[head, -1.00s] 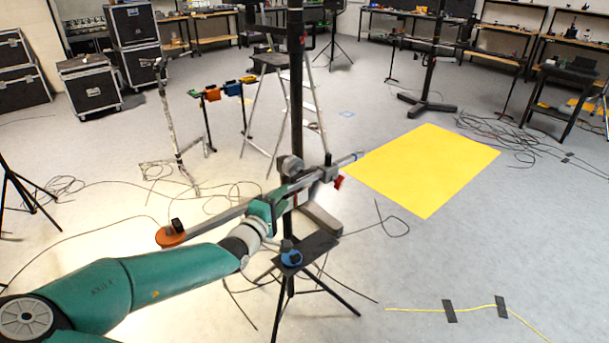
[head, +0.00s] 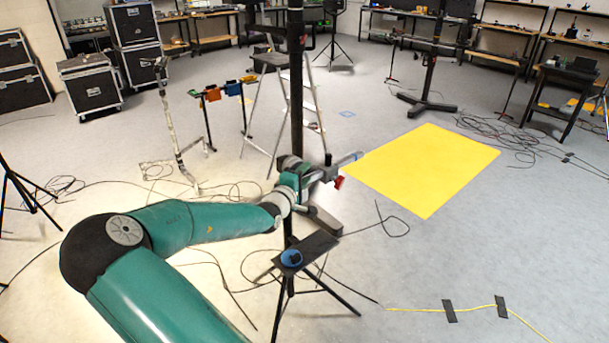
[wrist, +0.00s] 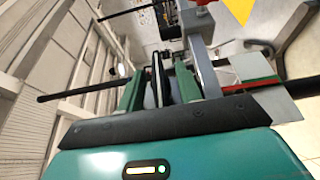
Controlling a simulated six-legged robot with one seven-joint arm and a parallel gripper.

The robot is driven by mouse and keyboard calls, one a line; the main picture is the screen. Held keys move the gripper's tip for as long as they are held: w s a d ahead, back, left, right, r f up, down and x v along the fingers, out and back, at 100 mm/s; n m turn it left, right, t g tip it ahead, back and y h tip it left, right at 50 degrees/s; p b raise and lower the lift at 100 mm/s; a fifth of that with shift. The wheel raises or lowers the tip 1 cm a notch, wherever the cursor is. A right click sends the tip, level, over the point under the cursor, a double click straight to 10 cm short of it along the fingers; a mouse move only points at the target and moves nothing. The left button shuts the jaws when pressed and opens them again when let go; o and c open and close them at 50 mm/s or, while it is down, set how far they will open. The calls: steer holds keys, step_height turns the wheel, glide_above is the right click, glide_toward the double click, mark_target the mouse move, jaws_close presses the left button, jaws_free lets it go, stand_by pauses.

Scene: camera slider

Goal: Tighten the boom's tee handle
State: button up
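My gripper (head: 292,183) is at the boom beside the column, just below a dark round clamp part (head: 288,161). In the wrist view the green fingers (wrist: 160,90) stand apart, with dark narrow parts between them. I cannot make out the tee handle there, nor whether the fingers touch it. My arm hides the boom's left part.
A small black shelf (head: 318,246) with a blue round item (head: 291,258) sits on a tripod below the boom. A yellow mat (head: 425,170) lies on the floor to the right. A stepladder (head: 312,100) stands behind the column. Cables cross the floor.

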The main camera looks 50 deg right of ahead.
steer(key=shift+d, duration=0.15)
jaws_close()
